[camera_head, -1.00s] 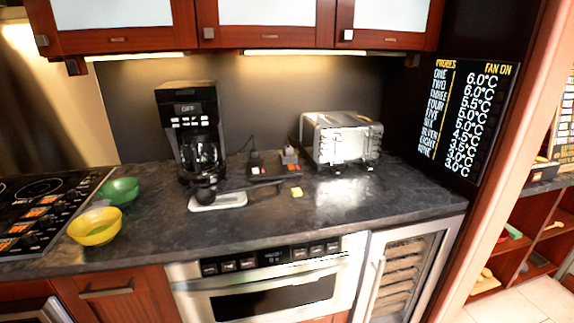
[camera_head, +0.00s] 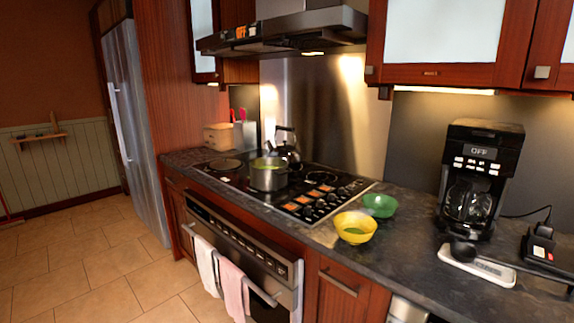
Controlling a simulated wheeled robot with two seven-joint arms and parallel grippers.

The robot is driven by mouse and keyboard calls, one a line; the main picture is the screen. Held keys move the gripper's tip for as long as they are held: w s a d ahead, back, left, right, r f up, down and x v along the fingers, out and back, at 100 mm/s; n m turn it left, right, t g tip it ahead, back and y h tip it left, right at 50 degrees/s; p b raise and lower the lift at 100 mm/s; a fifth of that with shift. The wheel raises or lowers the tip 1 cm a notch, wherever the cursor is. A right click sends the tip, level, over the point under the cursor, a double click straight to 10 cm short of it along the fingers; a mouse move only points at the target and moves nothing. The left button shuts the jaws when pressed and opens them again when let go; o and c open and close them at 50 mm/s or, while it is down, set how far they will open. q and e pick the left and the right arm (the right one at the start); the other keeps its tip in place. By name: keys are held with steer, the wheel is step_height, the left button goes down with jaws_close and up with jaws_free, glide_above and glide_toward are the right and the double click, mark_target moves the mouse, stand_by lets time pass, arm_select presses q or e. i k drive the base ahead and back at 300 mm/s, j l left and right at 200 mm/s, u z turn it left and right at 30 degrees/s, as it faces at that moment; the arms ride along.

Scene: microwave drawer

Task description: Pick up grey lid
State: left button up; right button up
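A round, flat greyish disc (camera_head: 224,164) lies at the far left of the black cooktop. It is too small to tell whether it is the grey lid or a burner. A grey metal pot (camera_head: 268,178) without a lid stands on the cooktop, with something green inside. Neither of my grippers is in view.
A dark kettle (camera_head: 288,154) stands behind the pot. A yellow bowl (camera_head: 354,230) and a green bowl (camera_head: 380,204) sit right of the cooktop (camera_head: 312,212). A coffee maker (camera_head: 474,180) and white scale (camera_head: 478,268) are farther right. Floor (camera_head: 110,245) at left is clear.

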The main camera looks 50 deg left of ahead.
mark_target(225, 163)
steer(key=u, duration=2.35)
steer(key=i+j+u, duration=0.1)
steer(key=i+u, duration=0.35)
steer(key=i, duration=1)
steer(key=i+j, duration=0.1)
steer(key=i, duration=2.8)
steer(key=i+z, duration=0.15)
steer(key=z, duration=0.3)
steer(key=i+z, duration=0.1)
steer(key=z, duration=0.35)
steer(key=i+j+z, duration=0.1)
steer(key=z, duration=0.35)
steer(key=i+j+z, duration=0.1)
steer(key=z, duration=0.35)
steer(key=j+z, duration=0.2)
steer(key=z, duration=0.25)
steer(key=i+j+z, duration=0.1)
steer(key=z, duration=0.4)
steer(key=j, duration=0.1)
